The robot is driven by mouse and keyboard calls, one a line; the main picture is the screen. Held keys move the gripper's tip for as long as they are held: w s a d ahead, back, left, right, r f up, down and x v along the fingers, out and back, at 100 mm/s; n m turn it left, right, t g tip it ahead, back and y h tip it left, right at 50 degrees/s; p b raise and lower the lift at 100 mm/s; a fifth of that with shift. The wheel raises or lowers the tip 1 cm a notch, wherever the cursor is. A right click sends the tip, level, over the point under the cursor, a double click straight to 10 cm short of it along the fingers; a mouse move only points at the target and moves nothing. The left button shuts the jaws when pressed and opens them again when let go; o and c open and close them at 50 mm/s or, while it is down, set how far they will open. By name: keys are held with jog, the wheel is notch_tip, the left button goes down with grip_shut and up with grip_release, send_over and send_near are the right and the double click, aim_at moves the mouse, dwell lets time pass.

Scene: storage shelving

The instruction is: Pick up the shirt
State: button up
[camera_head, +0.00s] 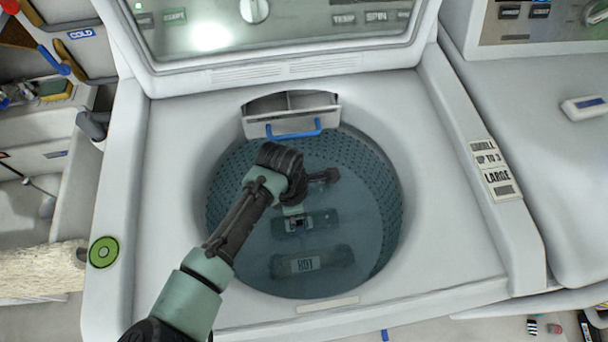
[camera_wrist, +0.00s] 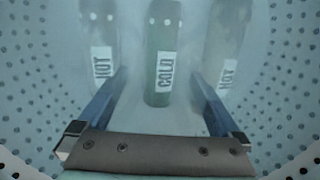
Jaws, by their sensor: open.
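Inside the round washer drum (camera_head: 385,185) lie three long items in bluish, water-like haze. The middle one is greenish with a COLD label, in the wrist view (camera_wrist: 163,50) and in the head view (camera_head: 322,218). Greyish items with HOT labels lie on either side, left (camera_wrist: 100,25) and right (camera_wrist: 228,40) in the wrist view. In the head view one (camera_head: 338,257) is nearer the front. No item is clearly recognisable as a shirt. My gripper (camera_wrist: 158,76) is open and empty; its blue fingers point at the COLD item and stand apart on either side of it.
A drawer with a blue handle (camera_head: 293,130) juts over the drum's back rim. Perforated drum walls surround my gripper closely. A second machine (camera_head: 540,150) stands to the right, and shelves (camera_head: 35,155) are at the left.

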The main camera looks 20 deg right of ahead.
jog(key=f, duration=0.3)
jog(key=d+f+b, duration=0.1)
jog(key=f, duration=0.1)
jog(key=shift+s+f, duration=0.1)
jog(key=shift+f, duration=0.2)
jog(key=shift+c, duration=0.3)
jog(key=shift+r, duration=0.1)
jog(key=c, duration=1.4)
